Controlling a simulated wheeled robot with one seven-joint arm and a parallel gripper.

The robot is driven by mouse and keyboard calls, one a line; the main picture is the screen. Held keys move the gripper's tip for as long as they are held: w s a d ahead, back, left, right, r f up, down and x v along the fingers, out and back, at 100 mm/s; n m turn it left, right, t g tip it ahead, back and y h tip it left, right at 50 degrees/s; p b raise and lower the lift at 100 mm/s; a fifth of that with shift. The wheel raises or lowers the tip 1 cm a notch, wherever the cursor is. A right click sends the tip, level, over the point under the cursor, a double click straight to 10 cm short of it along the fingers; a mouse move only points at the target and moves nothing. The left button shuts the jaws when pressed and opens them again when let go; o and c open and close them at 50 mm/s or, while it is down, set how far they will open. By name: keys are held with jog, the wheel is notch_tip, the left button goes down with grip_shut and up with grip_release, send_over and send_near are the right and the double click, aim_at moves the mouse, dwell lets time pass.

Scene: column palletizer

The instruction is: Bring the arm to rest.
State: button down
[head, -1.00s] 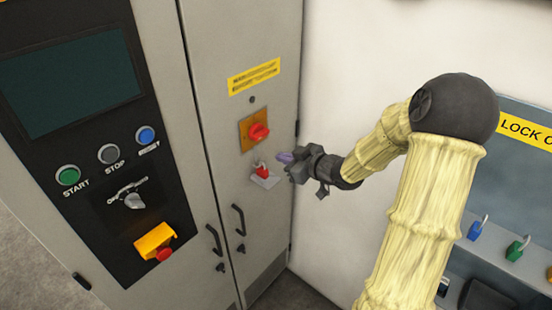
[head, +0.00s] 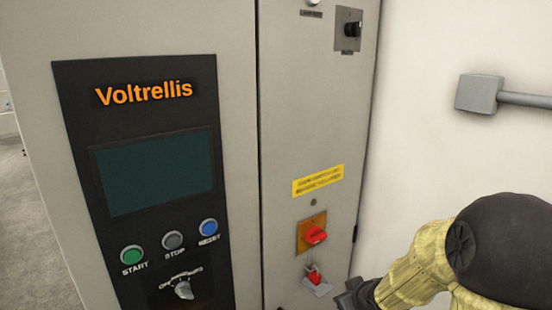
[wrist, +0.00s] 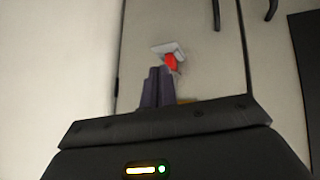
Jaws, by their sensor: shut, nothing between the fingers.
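My gripper (wrist: 157,72) shows in the wrist view with its dark fingers together and nothing between them. Past the fingertips, a red padlock (wrist: 171,62) with a pale tag (wrist: 168,48) hangs on the grey cabinet door. The fingers overlap the padlock's lower edge in this view, but I cannot tell the gap. In the head view the padlock (head: 314,277) hangs below a red rotary switch (head: 316,235) on an orange plate. The dark wrist end of my arm is at the bottom edge, right of the padlock; the fingertips are not clear there.
The cabinet's black panel holds a screen (head: 155,171), a green start button (head: 131,255), a stop button (head: 173,240), a blue button (head: 209,227) and a selector (head: 183,290). A grey wall box (head: 478,93) with conduit is at right. White wall between looks clear.

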jog(key=s+a+m+g, duration=0.1)
jog(key=s+m+g, duration=0.1)
jog(key=s, duration=0.6)
jog(key=s+a+m+g+h, duration=0.1)
jog(key=s+a+m+g, duration=0.1)
jog(key=s, duration=0.6)
jog(key=shift+s+f+m+g, duration=0.15)
jog(key=shift+f+m+g, duration=0.2)
jog(key=shift+g, duration=0.55)
jog(key=shift+r, duration=0.1)
jog(key=shift+a, duration=0.1)
